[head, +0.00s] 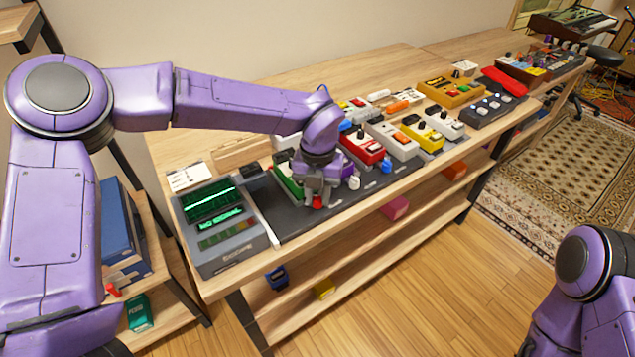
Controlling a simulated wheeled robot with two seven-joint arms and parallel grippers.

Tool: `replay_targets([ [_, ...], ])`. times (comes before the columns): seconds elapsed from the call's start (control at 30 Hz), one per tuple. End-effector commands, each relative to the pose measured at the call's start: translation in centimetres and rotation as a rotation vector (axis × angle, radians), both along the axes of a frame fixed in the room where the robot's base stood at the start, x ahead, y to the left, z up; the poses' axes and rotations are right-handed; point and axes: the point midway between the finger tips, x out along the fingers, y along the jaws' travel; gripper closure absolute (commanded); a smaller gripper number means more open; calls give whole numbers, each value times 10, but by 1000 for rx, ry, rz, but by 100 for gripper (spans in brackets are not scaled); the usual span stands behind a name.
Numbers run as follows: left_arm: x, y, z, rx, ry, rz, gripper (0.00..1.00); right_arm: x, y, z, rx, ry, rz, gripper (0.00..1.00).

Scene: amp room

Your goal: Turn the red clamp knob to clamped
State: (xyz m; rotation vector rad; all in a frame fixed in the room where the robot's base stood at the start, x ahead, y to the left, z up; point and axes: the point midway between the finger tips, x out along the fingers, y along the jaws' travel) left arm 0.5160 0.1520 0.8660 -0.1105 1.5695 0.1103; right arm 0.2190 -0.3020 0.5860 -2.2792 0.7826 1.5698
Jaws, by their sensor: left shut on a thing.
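The red clamp knob (317,203) shows just under the fingertips of my left gripper (318,198), near the front edge of the dark pedalboard (278,216). My left gripper points down and is shut on the red knob. The fingers hide part of the knob, and I cannot tell which way it is turned. My right gripper is out of view; only part of my right arm shows at the lower right.
A grey scope box (222,240) reading "NO SIGNAL" stands left of the knob. Several pedals, including a red one (362,147) and a yellow one (424,136), crowd the bench to the right.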

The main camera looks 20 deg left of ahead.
Motion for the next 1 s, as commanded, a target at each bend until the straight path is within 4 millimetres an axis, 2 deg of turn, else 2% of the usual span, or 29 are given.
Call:
replay_targets([
  [0.03, 0, 0, 7, -2, 0, -42, 100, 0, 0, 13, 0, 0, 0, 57],
  [0.5, 1, 0, 8, -1, -2, -479, 100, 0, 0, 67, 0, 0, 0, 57],
  [0.8, 1, 0, 5, -1, -2, -688, 100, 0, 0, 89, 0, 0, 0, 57],
  [1.0, 1, 0, 4, -1, -4, -771, 100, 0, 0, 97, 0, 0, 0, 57],
])
